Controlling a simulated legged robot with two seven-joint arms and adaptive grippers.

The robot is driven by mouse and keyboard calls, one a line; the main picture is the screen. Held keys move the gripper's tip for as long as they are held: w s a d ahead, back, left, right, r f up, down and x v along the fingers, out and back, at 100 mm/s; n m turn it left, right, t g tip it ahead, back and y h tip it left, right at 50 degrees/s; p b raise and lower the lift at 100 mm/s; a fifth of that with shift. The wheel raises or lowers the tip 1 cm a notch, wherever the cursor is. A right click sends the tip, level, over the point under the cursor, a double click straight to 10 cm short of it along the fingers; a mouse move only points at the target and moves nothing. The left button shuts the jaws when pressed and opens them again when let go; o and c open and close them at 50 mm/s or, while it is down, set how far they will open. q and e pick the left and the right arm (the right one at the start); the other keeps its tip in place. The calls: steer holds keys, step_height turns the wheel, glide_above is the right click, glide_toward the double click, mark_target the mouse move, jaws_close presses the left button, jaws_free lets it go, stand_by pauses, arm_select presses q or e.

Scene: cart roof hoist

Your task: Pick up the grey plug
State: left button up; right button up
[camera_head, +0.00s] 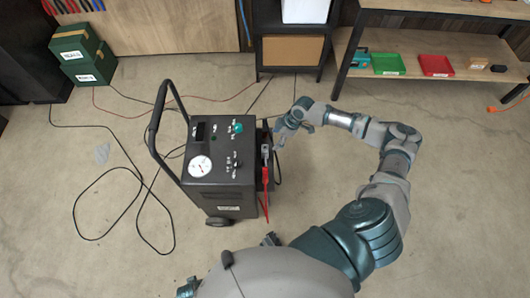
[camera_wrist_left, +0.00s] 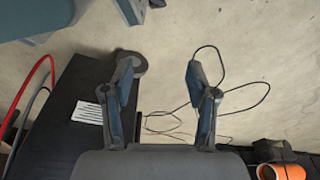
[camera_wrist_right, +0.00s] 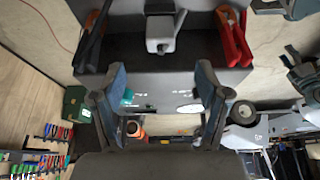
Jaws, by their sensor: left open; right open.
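The grey plug (camera_wrist_right: 160,35) is on the side of the black cart, between a black clamp (camera_wrist_right: 92,40) and a red clamp (camera_wrist_right: 233,38). In the head view the plug (camera_head: 266,151) shows small at the cart's right side, above the red clamp (camera_head: 266,190). My right gripper (camera_head: 277,142) is open and empty, close beside the plug. In the right wrist view the plug lies just beyond the gap between its fingertips (camera_wrist_right: 161,75). My left gripper (camera_wrist_left: 161,68) is open and empty, with the cart's wheel and label in its view.
The black cart (camera_head: 222,165) has a gauge, knobs and a tall handle. Cables lie on the floor to its left. Green boxes (camera_head: 82,52) stand at the far left. A workbench (camera_head: 430,70) with green and red trays is at the back right.

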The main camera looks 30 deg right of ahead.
mark_target(267, 148)
steer(key=shift+b+x, duration=0.8)
steer(key=shift+x, duration=5.1)
jaws_close()
arm_select(q)
steer(key=r, duration=0.1)
steer(key=w+r, duration=0.1)
steer(key=r, duration=0.1)
steer(key=w+r, duration=0.1)
steer(key=shift+d+r, duration=0.1)
steer(key=shift+r, duration=0.1)
arm_select(e)
steer(key=shift+w+r, duration=0.1)
steer(key=shift+r, duration=0.15)
arm_select(q)
steer(key=f, duration=0.1)
steer(key=s+f+p, duration=0.1)
steer(key=f, duration=0.2)
steer(key=shift+s+f+p, duration=0.15)
steer(key=shift+s+p, duration=0.25)
arm_select(e)
step_height(267, 148, up, 10)
steer(key=shift+f, duration=0.2)
